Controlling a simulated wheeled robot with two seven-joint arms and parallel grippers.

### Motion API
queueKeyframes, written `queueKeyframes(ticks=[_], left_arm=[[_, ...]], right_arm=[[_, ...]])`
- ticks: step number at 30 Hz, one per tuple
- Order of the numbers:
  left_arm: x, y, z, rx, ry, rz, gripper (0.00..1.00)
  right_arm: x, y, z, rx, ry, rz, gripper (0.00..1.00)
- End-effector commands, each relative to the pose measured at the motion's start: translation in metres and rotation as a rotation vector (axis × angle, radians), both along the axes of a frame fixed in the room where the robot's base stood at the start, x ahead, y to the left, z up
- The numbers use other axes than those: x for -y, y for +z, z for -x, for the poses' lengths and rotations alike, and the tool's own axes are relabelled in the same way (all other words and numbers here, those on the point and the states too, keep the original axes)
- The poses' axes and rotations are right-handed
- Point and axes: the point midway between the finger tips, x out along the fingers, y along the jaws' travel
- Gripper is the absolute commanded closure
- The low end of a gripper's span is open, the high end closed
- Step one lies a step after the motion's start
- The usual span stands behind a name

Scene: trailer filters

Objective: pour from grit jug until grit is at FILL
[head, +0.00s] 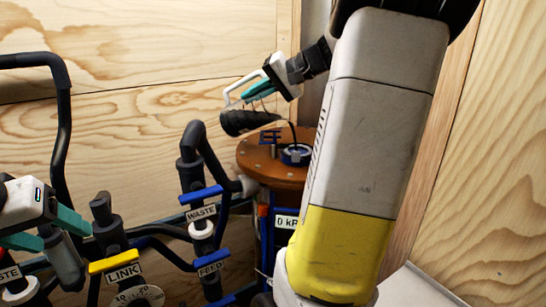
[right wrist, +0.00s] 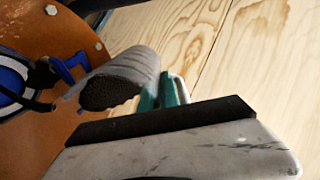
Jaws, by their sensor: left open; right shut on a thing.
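My right gripper (head: 262,92) is shut on the grit jug (head: 245,122), a dark grey cylinder. The jug is tipped nearly on its side above the left part of a round orange-brown top (head: 250,160). In the right wrist view the jug (right wrist: 135,68) shows dark grit (right wrist: 105,93) in its mouth, beside the teal fingers (right wrist: 170,90). A blue-rimmed port (head: 296,154) sits on the orange top, right of the jug. I cannot tell whether grit is falling. No FILL mark is readable. My left gripper (head: 65,243) is open at the left edge, around or beside a grey post.
Black pipes and valves with blue WASTE (head: 201,213) and FEED (head: 210,265) tags and a yellow LINK tag (head: 122,270) fill the lower left. A round dial (head: 140,297) is at the bottom. Wooden walls stand close behind and right. My right arm hides much of the middle.

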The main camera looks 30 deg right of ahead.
Motion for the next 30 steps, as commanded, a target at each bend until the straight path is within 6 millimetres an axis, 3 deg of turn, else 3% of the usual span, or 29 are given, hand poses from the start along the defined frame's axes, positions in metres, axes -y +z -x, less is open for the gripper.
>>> queueKeyframes(ticks=[30], left_arm=[[0.0000,0.0000,0.0000,0.000,0.000,0.000,0.38]], right_arm=[[0.0016,0.0005,0.0014,0.024,-0.001,-0.020,1.00]])
